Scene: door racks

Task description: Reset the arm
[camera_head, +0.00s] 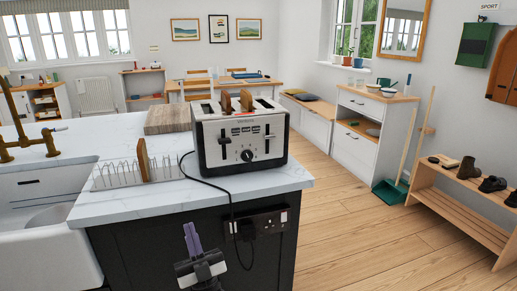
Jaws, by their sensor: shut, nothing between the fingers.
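My gripper (194,238) shows at the bottom centre, in front of the dark side of the kitchen island. It points upward, and its purple-grey fingers are together with nothing between them. It is just left of the black cord that hangs from the counter. It is below the counter edge, apart from the things on top. The rest of my arm is out of view below.
A silver toaster (237,135) with bread in its slots stands on the white counter (125,208), beside a rack (108,176) holding one slice. A socket panel (268,222) is on the island's side. A sink lies left. Wooden floor (345,225) is clear at right, before a shoe bench (455,205).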

